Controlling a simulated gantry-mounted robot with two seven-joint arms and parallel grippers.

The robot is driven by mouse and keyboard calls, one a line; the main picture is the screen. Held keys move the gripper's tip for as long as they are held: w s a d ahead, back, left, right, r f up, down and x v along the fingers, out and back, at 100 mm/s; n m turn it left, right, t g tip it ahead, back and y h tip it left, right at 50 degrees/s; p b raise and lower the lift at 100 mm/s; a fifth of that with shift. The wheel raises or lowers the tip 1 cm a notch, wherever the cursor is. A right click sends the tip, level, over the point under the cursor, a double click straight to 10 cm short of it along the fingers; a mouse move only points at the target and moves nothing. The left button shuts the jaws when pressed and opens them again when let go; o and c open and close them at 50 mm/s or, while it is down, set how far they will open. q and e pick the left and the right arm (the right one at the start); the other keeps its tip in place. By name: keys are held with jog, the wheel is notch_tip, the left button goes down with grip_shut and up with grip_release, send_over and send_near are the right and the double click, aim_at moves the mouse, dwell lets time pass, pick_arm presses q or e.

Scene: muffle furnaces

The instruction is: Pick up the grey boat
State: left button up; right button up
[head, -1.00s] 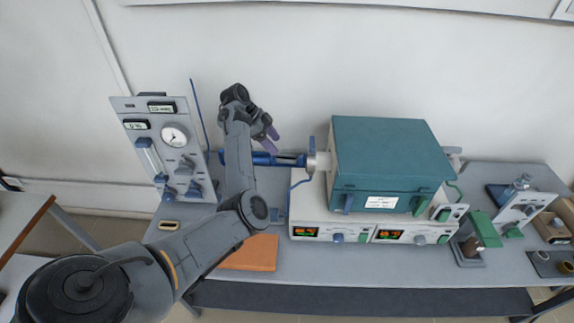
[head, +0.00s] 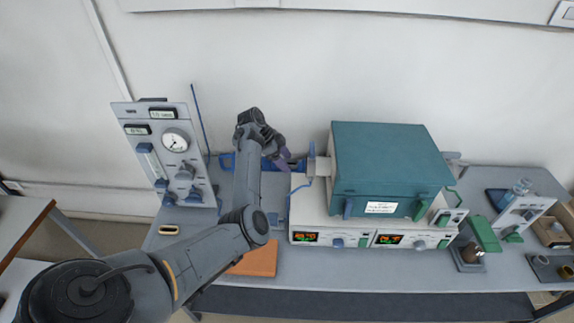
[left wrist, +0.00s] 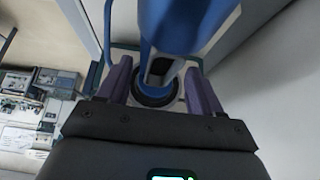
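I cannot make out a grey boat for certain. A small cream-rimmed oblong piece with a dark inside (head: 168,229) lies on the bench at the left. My left gripper (head: 283,160) is by the blue tube (head: 228,161) at the furnace's left side. In the left wrist view the purple fingers of my left gripper (left wrist: 160,90) stand apart. The blue tube (left wrist: 185,25), with a dark slot and a round dark end, shows between and beyond them. No held object is visible, and contact with the tube cannot be told. My right gripper is not in view.
The teal-topped furnace (head: 385,155) stands on a control base with lit displays. A grey gauge panel (head: 160,150) stands at the left. An orange board (head: 257,260) lies near the bench's front edge, partly behind my left arm. A dark tray (head: 545,270) with small round pieces is at far right.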

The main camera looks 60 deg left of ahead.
pick_arm(q)
jog(key=c, duration=1.1)
jog(key=shift+r, duration=0.1)
